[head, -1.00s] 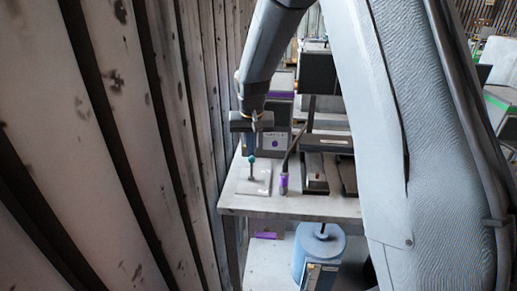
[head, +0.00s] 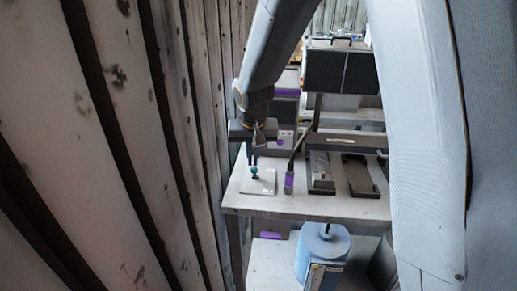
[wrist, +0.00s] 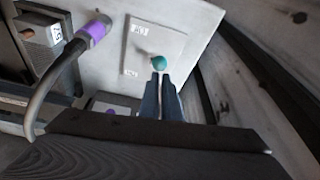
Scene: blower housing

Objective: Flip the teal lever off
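The lever has a teal ball knob (head: 254,170) on a short dark stem, mounted on a white plate (head: 264,187) at the left of the table. In the wrist view the teal knob (wrist: 159,61) stands out from the plate (wrist: 136,48), its stem running to the left of the knob. My gripper (head: 254,155) points down just above the knob. In the wrist view my gripper (wrist: 162,76) shows two fingers side by side, shut, with their tips at the knob's edge. Whether they touch it is unclear. Nothing shows held between them.
A dark cable with a purple end (head: 289,181) stands right of the plate. Dark pedal-like devices (head: 360,176) lie farther right on the table (head: 300,204). A plank wall (head: 100,150) runs close on the left. A blue canister (head: 322,250) sits below.

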